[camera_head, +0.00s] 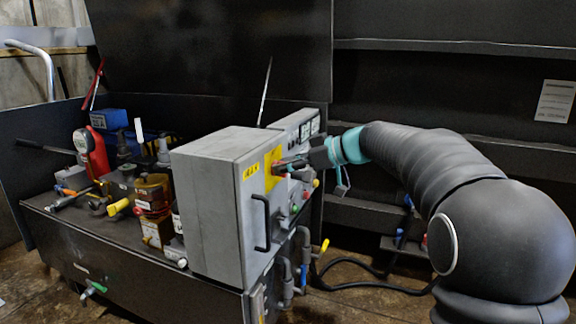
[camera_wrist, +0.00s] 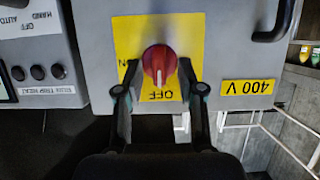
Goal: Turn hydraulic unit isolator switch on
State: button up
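The isolator switch is a red rotary knob (camera_wrist: 160,62) on a yellow plate (camera_wrist: 143,32), on the front of a grey cabinet. The wrist view is upside down. The knob's light pointer mark faces the OFF label below it in that picture; the other label, at left, is partly hidden. My gripper (camera_wrist: 158,72) is open, one finger on each side of the knob, with small gaps seeming to show. In the head view my gripper (camera_head: 279,166) is at the yellow plate (camera_head: 270,178) and mostly hides the knob.
The grey cabinet (camera_head: 212,205) carries a black door handle (camera_head: 263,222) and a 400 V label (camera_wrist: 247,87). A control panel (camera_head: 300,130) adjoins it. Pipes with a yellow lever (camera_head: 325,245) sit below. Tools and hydraulic parts crowd the bench at left.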

grip_shut()
dwell(0.4)
jog(key=m+g+y+p, duration=0.1)
jog(key=m+g+p, duration=0.1)
jog(key=m, duration=0.2)
jog(key=f+m+g+y+p, duration=0.1)
jog(key=m+y+p, duration=0.1)
jog(key=m+p, duration=0.1)
jog(key=w+m+g+y+p, duration=0.1)
jog(key=m+g+y+p, duration=0.1)
jog(key=m, duration=0.4)
jog(key=shift+w+d+f+g+p, duration=0.15)
jog(key=shift+f+g+p, duration=0.15)
jog(key=shift+p, duration=0.45)
jog(key=shift+m, duration=0.3)
